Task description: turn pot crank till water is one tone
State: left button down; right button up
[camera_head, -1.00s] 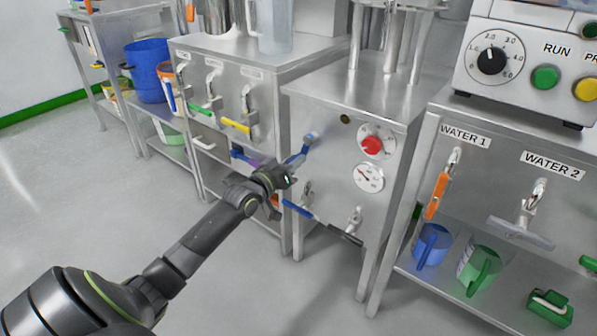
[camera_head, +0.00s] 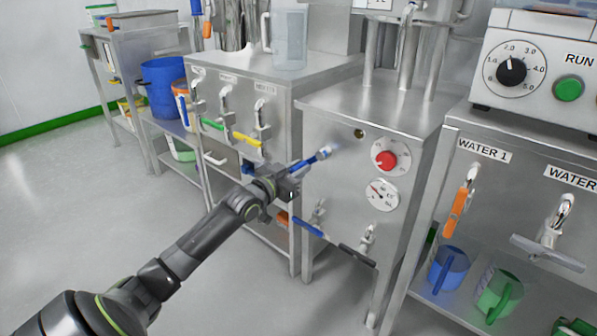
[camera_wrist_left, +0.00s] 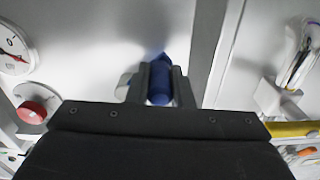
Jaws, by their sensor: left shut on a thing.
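The crank is a blue handle (camera_head: 309,160) on the front of the steel pot cabinet (camera_head: 332,190). It runs down and left from its pale hub (camera_head: 326,150). My left gripper (camera_head: 290,180) is at the handle's lower left end. In the left wrist view, the blue handle (camera_wrist_left: 159,86) sits between the two dark fingers (camera_wrist_left: 160,84), which are shut on it. Only the pot's underside and legs show above the cabinet; the water inside is out of view. My right gripper is not in view.
A red knob (camera_head: 386,160) and a round gauge (camera_head: 382,195) are right of the crank. Below are taps with a blue lever (camera_head: 308,228) and a black lever (camera_head: 356,255). A yellow tap lever (camera_head: 246,139) is left. The floor at left is clear.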

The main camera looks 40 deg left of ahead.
pick_arm(q)
jog(key=c, duration=1.3)
grip_release()
jog(key=shift+a, duration=0.1)
jog(key=shift+s, duration=0.15)
